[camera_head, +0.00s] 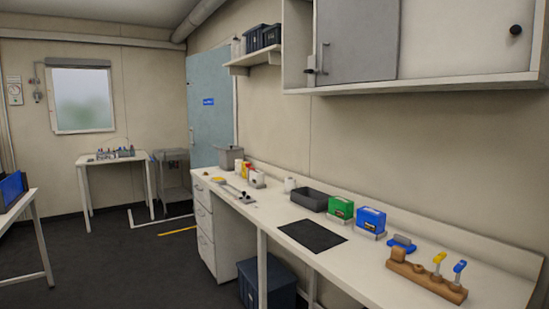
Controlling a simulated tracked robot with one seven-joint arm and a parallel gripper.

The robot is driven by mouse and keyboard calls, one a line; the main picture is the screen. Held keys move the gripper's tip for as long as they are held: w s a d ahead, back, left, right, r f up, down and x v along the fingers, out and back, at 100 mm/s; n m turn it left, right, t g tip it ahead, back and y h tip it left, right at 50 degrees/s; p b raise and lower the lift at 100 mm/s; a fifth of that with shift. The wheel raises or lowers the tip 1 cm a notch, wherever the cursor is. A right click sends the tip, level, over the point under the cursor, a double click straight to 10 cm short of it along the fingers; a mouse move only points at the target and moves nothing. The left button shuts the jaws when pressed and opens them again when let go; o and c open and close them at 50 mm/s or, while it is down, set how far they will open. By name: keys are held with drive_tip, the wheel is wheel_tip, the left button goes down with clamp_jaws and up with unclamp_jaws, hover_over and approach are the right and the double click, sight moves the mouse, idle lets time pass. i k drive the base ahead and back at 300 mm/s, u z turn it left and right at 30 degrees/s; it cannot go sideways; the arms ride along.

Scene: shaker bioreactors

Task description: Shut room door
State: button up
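The room door (209,130) is a light blue panel with a small blue sign (208,101). It stands at the far end of the right-hand wall, near the corner with the back wall. A darker strip runs down its right edge. I cannot tell whether it is shut or ajar. My gripper and arm are not in view.
A long white bench (265,212) with drawers runs along the right wall, under a wall cabinet (450,40). A small table (108,159) and a grey cart (173,178) stand at the back. Another table (22,210) is at left.

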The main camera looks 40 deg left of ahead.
sight(210, 98)
drive_tip(key=z, duration=1.15)
drive_tip(key=i, duration=0.1)
drive_tip(key=u, duration=2.85)
drive_tip(key=k, duration=0.9)
drive_tip(key=u, duration=0.2)
drive_tip(key=i, duration=0.9)
drive_tip(key=z, duration=0.1)
